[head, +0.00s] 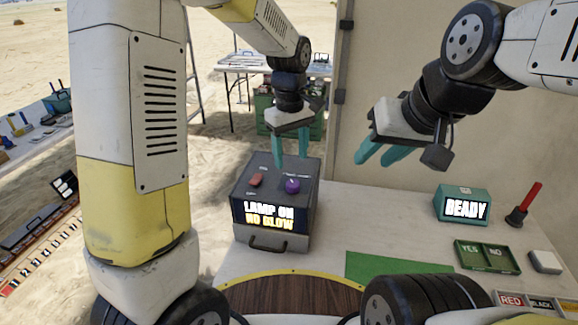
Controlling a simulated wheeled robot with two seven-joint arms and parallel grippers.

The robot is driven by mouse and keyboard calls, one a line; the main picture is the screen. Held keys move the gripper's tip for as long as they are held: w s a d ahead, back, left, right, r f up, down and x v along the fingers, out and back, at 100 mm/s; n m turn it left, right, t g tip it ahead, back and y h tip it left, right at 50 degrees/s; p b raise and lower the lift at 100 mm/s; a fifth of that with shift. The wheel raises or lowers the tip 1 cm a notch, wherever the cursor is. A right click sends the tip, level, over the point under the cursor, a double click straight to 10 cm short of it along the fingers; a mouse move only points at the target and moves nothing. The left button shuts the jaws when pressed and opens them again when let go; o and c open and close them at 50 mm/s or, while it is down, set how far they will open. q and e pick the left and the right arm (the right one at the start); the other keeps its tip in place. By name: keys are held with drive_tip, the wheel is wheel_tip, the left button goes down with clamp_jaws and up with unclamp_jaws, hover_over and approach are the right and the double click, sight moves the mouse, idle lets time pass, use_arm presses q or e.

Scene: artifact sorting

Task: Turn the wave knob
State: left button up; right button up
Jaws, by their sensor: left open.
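A dark grey box (240,192) stands on the table with a lit front sign reading "LAMP ON" and "NO BLOW". On its top are a round purple knob (292,185) and a small red switch (257,180). No label that I can read says which one is the wave knob. My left gripper (291,159) points down above the box top, its teal fingers apart and empty, just above and behind the purple knob. I cannot tell the exact gap to it. My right gripper (377,160) hangs to the right of the box, with its fingers apart and nothing between them.
A green mat (398,270) and a round wooden plate (290,297) lie in front. A beige panel (390,60) stands behind.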

sight(293, 183)
use_arm(q)
drive_tip(key=shift+w+d+f, duration=0.15)
drive_tip(key=shift+f, duration=0.2)
drive_tip(key=shift+w+d+f, duration=0.15)
drive_tip(key=shift+f, duration=0.2)
wheel_tip(293, 183, down, 8)
drive_tip(key=shift+r, duration=0.2)
clamp_jaws()
